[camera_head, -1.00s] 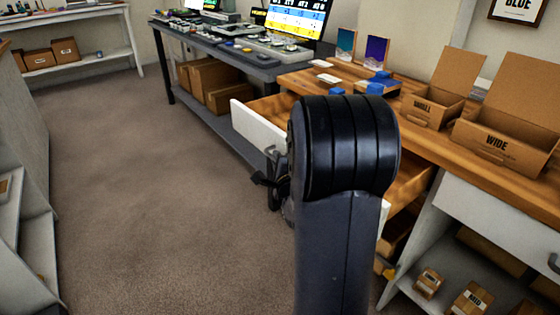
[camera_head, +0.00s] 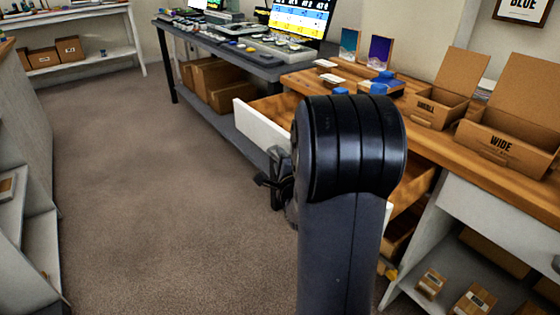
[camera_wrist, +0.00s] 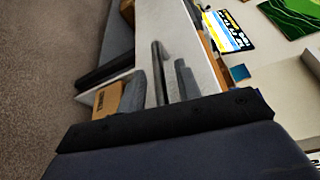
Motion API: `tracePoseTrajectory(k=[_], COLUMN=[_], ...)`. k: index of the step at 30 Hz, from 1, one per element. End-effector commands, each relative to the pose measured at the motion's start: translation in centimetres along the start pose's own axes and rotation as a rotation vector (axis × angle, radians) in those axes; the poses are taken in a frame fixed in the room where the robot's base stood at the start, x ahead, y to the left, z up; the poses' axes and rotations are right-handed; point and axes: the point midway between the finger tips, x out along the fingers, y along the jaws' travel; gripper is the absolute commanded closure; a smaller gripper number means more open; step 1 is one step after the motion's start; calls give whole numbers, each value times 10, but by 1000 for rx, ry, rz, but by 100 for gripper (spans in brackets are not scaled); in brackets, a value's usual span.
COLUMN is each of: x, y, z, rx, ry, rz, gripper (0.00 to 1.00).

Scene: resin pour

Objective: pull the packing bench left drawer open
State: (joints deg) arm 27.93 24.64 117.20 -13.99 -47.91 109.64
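The packing bench (camera_head: 440,145) has a wooden top and stands at the right in the head view. Its left drawer stands out from the bench, with a white front (camera_head: 262,127) and a wooden inside (camera_head: 281,106). My arm covers much of the drawer's middle. My gripper (camera_head: 274,182) is at the outer side of the drawer front, partly behind my arm. In the wrist view the white front (camera_wrist: 170,22) shows with its grey bar handle (camera_wrist: 157,70). My gripper's fingers (camera_wrist: 161,90) are apart, one on each side of the handle, with gaps visible.
The right drawer (camera_head: 505,215) looks shut. Open cartons (camera_head: 505,150) and blue items (camera_head: 380,85) are on the bench top. A grey table (camera_head: 225,45) adjoins at the back. Carpet (camera_head: 150,190) is clear at left; a grey cabinet (camera_head: 30,130) borders it.

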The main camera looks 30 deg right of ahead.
Motion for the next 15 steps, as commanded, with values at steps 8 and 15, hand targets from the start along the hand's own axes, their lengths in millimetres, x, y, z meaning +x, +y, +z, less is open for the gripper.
tracePoseTrajectory(k=[8, 15], x=[-48, -88], y=[-2, -1], z=[0, 0], rx=[1, 1], ry=[3, 2], rz=[0, 0], gripper=[67, 67])
